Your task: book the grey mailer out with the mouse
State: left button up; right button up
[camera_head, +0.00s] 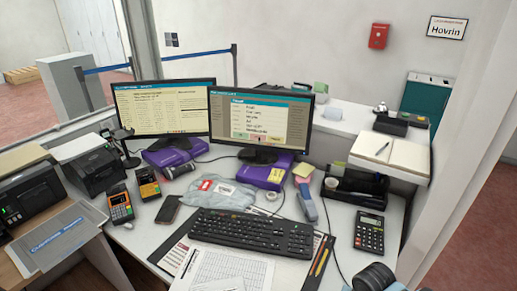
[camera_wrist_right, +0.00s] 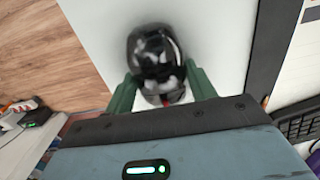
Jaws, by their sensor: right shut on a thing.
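The grey mailer (camera_head: 218,191) lies flat on the desk behind the keyboard, with a white and red label on it. The mouse (camera_wrist_right: 153,52), glossy black, sits on the white desk top in the right wrist view. My right gripper (camera_wrist_right: 161,88) is shut on it, one green finger on each side. In the head view the mouse cannot be made out. The right monitor (camera_head: 259,118) shows a dialog window with several text rows and coloured buttons below; its text is too small to read. My left gripper is in neither view.
The keyboard (camera_head: 252,232) and printed sheets (camera_head: 228,268) fill the front middle. A calculator (camera_head: 369,232) and a black organiser (camera_head: 355,187) stand at the right. Card terminals (camera_head: 120,206), a phone (camera_head: 168,210) and printers (camera_head: 90,172) are at the left.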

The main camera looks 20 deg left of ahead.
dwell(0.3)
jog(key=o, duration=1.1)
notch_tip(320, 180, up, 8)
jog(key=shift+f+p, duration=0.1)
jog(key=shift+p, duration=0.55)
jog(key=shift+s, duration=0.1)
